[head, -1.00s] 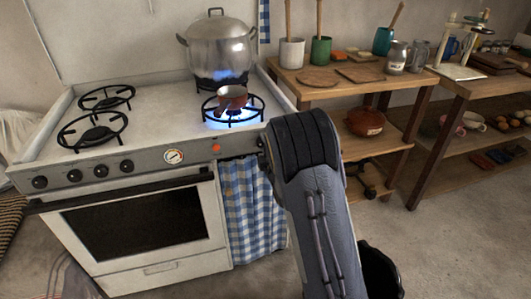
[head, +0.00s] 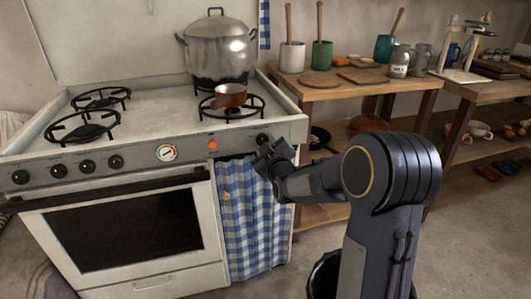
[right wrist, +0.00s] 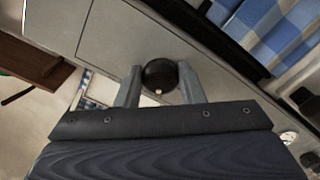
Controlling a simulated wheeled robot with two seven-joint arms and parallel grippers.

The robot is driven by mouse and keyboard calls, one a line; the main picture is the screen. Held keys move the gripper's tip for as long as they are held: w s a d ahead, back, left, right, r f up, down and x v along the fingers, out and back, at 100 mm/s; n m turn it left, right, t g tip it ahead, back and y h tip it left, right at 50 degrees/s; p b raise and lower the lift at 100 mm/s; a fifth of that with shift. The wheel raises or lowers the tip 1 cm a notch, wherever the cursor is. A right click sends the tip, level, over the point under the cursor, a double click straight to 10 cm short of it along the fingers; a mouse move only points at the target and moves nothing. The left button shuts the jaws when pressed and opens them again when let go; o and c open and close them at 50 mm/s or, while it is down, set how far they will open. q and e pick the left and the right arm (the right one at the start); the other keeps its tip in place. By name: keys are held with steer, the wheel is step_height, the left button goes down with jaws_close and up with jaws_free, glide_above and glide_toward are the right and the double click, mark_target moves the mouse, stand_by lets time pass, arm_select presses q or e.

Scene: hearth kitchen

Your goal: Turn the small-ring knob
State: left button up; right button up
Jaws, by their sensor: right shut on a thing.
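The small-ring knob (head: 263,139) is a dark round knob at the right end of the stove's front panel. My right gripper (head: 266,149) is at it from the front. In the right wrist view, the black knob (right wrist: 160,74) sits between the two grey fingers (right wrist: 158,84), which are shut on its sides, and a small pale mark shows on its lower edge. A small copper-brown pan (head: 229,96) stands on the front right ring (head: 232,112), with no flame visible under it. My left gripper is not in view.
A large lidded pot (head: 217,50) stands on the back right ring, no flame visible. A red light (head: 213,144) and a gauge (head: 167,153) are on the panel. A checked cloth (head: 250,215) hangs just below the knob. A wooden table (head: 330,90) stands to the right.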

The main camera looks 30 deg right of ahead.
steer(key=shift+f+m+b, duration=0.15)
steer(key=shift+m+b, duration=1.55)
steer(key=shift+m, duration=0.5)
steer(key=o, duration=1)
steer(key=p+v, duration=0.1)
steer(key=v, duration=0.7)
steer(key=shift+a, duration=0.1)
